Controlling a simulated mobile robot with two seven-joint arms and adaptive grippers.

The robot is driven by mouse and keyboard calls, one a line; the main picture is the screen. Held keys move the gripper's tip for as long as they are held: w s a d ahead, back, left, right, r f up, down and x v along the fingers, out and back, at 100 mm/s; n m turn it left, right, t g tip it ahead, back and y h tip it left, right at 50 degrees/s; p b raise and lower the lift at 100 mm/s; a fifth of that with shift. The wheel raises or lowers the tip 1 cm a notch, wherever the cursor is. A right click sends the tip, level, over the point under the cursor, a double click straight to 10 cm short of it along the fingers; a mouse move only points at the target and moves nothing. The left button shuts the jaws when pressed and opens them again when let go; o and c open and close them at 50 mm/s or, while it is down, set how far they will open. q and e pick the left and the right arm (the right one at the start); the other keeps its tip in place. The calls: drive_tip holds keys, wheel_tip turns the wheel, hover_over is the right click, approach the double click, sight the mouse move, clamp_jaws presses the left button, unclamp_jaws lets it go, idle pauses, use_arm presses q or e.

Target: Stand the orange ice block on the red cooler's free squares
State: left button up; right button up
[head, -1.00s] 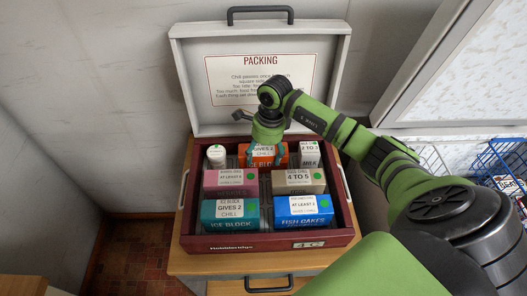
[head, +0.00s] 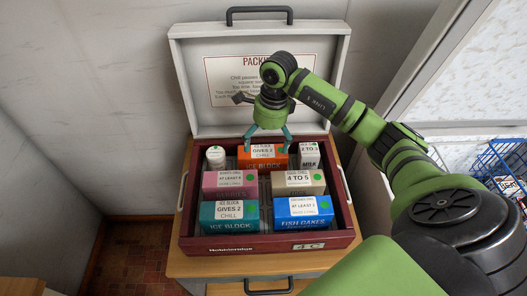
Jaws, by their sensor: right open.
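The orange ice block (head: 263,162) stands in the back row of the red cooler (head: 265,243), between a small white bottle (head: 216,157) and a white milk box (head: 309,156). My right gripper (head: 267,138) is open just above the orange block, with its teal fingers apart near the block's top. I cannot tell whether the fingers touch it. My left gripper is not in view.
The cooler also holds a pink berries box (head: 230,184), a beige eggs box (head: 298,183), a teal ice block (head: 229,215) and blue fish cakes (head: 303,212). The raised lid (head: 195,100) with a packing sign stands behind. A wire basket (head: 505,160) is at right.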

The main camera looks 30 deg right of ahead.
wheel_tip(320, 180, up, 6)
drive_tip(key=shift+s+d+b, duration=0.25)
drive_tip(key=shift+d+b, duration=0.05)
drive_tip(key=shift+r, duration=0.1)
